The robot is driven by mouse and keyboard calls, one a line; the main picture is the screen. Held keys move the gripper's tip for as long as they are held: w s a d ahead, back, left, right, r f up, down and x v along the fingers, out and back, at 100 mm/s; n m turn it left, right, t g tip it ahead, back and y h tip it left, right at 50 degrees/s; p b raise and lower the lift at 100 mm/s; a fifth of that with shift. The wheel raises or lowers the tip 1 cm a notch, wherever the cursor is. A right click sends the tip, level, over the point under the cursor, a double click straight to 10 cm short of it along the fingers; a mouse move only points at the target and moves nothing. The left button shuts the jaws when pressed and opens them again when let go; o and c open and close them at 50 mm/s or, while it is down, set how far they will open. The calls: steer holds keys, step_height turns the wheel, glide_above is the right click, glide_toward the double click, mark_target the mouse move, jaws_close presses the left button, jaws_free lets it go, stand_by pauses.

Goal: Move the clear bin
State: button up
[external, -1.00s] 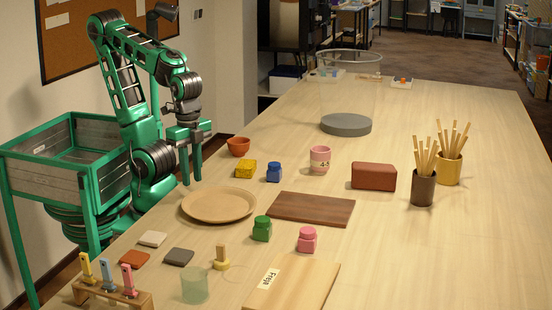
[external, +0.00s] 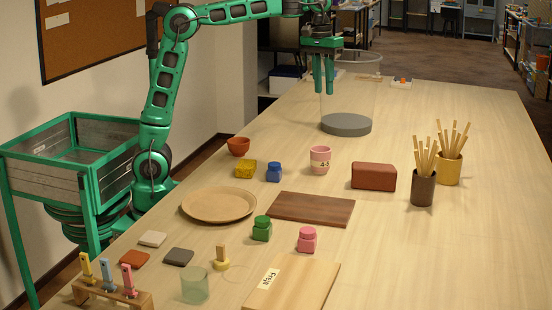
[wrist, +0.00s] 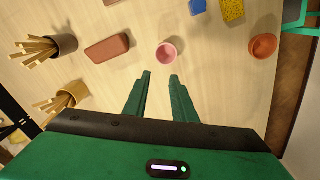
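The clear bin (external: 347,124) is a tall see-through cylinder with a thick grey bottom, standing upright at the far middle of the table. My gripper (external: 323,93) points down at the upper left part of the bin in the external view. I cannot tell whether the fingers are inside its wall or in front of it. In the wrist view my gripper (wrist: 160,75) has its two fingers apart with nothing seen between them. The bin cannot be made out in the wrist view.
Nearer on the table stand a pink cup (external: 320,160), a red-brown block (external: 374,176), an orange bowl (external: 238,146), and two pots of sticks, one dark (external: 423,190) and one yellow (external: 448,170). The table right of the bin is clear.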

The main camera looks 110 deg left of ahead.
steer(key=s+a+r+n, duration=0.1)
steer(key=a+n, duration=0.3)
steer(key=a, duration=0.7)
steer(key=s+a+r+n, duration=0.2)
steer(key=a+n, duration=0.3)
steer(key=a, duration=0.7)
steer(key=s+a+r+n, duration=0.1)
steer(key=s+a+n, duration=0.2)
steer(key=a, duration=0.8)
steer(key=shift+s+a+r+n+y, duration=0.15)
steer(key=shift+s+a+n+y, duration=0.05)
steer(key=shift+n, duration=0.4)
steer(key=shift+s+a+r+n+y, duration=0.15)
steer(key=shift+a+n+y, duration=0.05)
steer(key=shift+n, duration=0.4)
steer(key=shift+s+a+f+n, duration=0.25)
steer(key=shift+a+f+n, duration=0.05)
steer(key=shift+f, duration=0.05)
steer(key=shift+f, duration=0.15)
steer(key=shift+w+a+f, duration=0.15)
steer(key=shift+f, duration=2.5)
steer(key=shift+w+a+f, duration=0.1)
steer(key=shift+f, duration=2.55)
